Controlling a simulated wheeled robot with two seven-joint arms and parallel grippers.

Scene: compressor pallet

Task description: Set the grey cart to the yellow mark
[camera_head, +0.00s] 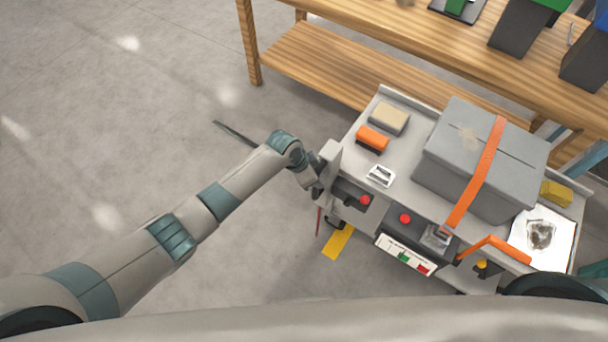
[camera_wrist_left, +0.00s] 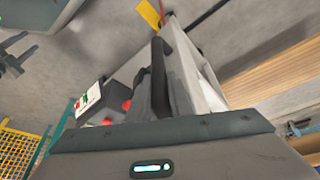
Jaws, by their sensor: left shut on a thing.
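The grey cart (camera_head: 403,162) stands at the right in the head view, along the wooden workbench. Its near side carries a dark panel with red buttons and a white label. The yellow mark (camera_head: 338,242) lies on the floor just off the cart's near left corner, partly hidden by the cart. It also shows at the top of the left wrist view (camera_wrist_left: 149,13). My left gripper (camera_head: 318,180) is at the cart's left end, shut on what looks like its dark handle (camera_wrist_left: 158,75). The fingertips are mostly hidden.
The cart carries a grey box (camera_head: 450,140) with an orange strap, an orange block (camera_head: 372,138), a tan block (camera_head: 390,117) and a white sheet (camera_head: 545,225). The wooden workbench (camera_head: 330,68) is close behind it. The floor (camera_head: 120,110) at the left is mostly clear.

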